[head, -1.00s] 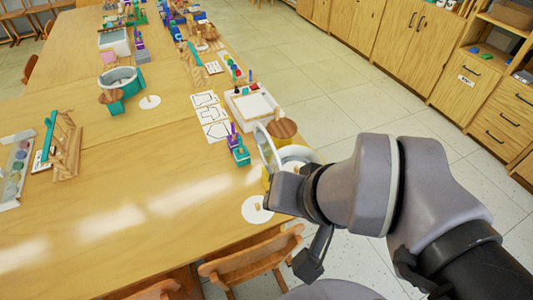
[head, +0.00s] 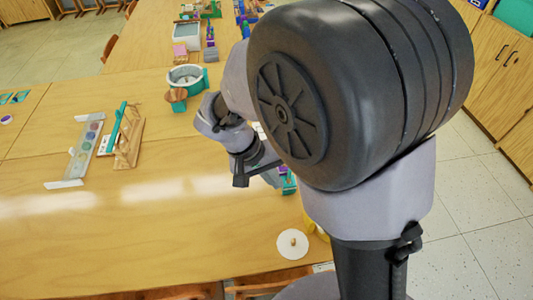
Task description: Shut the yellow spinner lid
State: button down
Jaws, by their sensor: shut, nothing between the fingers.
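The yellow spinner (head: 310,223) shows only as a small yellow patch at the table's right edge. My own arm covers the rest of it, so I cannot tell how its lid stands. A white round disc with a small wooden knob (head: 292,244) lies flat on the table just left of the spinner. My gripper (head: 270,177) is above the table, up and left of the yellow patch, partly behind my arm. It is shut and empty, and its fingertips are hard to make out.
A teal spinner (head: 205,84) with a white inside and a brown knob stands farther back. A wooden rack (head: 130,138) and a paint tray (head: 84,150) are at the left. The table's front left is clear. Cabinets (head: 500,75) stand at the right.

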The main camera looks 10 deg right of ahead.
jog(key=d+f+b, duration=0.1)
jog(key=d+f, duration=0.2)
jog(key=d, duration=0.2)
jog(key=shift+d+f+b, duration=0.2)
jog(key=shift+d+b, duration=0.15)
jog(key=shift+d, duration=0.05)
